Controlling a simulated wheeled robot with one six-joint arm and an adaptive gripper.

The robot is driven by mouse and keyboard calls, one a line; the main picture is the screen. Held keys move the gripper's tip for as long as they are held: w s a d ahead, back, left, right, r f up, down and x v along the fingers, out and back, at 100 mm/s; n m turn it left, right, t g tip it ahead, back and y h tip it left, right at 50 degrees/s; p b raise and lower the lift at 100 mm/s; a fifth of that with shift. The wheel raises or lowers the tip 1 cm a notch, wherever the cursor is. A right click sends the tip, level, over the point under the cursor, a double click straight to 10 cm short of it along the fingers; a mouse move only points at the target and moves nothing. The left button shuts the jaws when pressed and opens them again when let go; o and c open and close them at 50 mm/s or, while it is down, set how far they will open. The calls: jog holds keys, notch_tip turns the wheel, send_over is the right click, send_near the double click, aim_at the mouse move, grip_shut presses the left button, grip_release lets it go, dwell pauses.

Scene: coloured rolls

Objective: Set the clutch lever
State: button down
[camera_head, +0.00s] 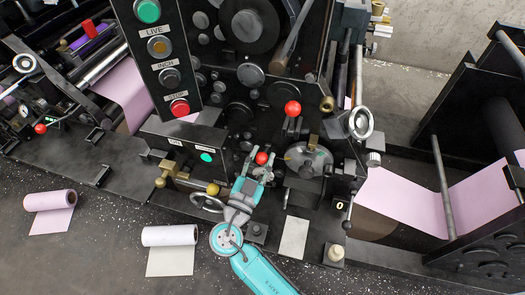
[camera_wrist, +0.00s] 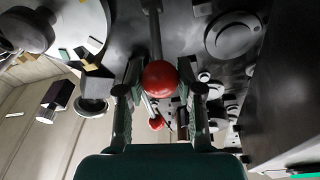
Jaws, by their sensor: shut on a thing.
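A lever with a red ball knob (camera_head: 262,158) stands on the front of the dark machine, low and near the middle in the head view. My gripper (camera_head: 257,172), on the teal arm, is shut on this knob. In the wrist view the red knob (camera_wrist: 160,77) sits between the fingers of my gripper (camera_wrist: 160,92), with its dark rod running up away from it. A second red-knobbed lever (camera_head: 292,108) stands higher and to the right; a smaller red ball (camera_wrist: 156,124) shows beyond the fingers in the wrist view. I cannot read a label naming the clutch.
A button panel (camera_head: 165,55) is at upper left. A handwheel (camera_head: 208,202) and brass-coloured fittings (camera_head: 170,175) lie close left of my gripper. A round dial plate (camera_head: 308,160) is close right. Pink web (camera_head: 405,200) runs at right; loose rolls (camera_head: 170,236) lie on the floor.

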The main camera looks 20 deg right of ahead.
jog(key=shift+s+a+f, duration=0.1)
jog(key=shift+s+f, duration=0.05)
jog(key=shift+f, duration=0.35)
jog(key=shift+s+a+f, duration=0.1)
jog(key=shift+f, duration=0.45)
jog(key=c, duration=0.7)
grip_release()
jog(key=shift+c, duration=0.2)
jog(key=shift+s, duration=0.1)
jog(key=v, duration=1.1)
jog(key=shift+s+a, duration=0.3)
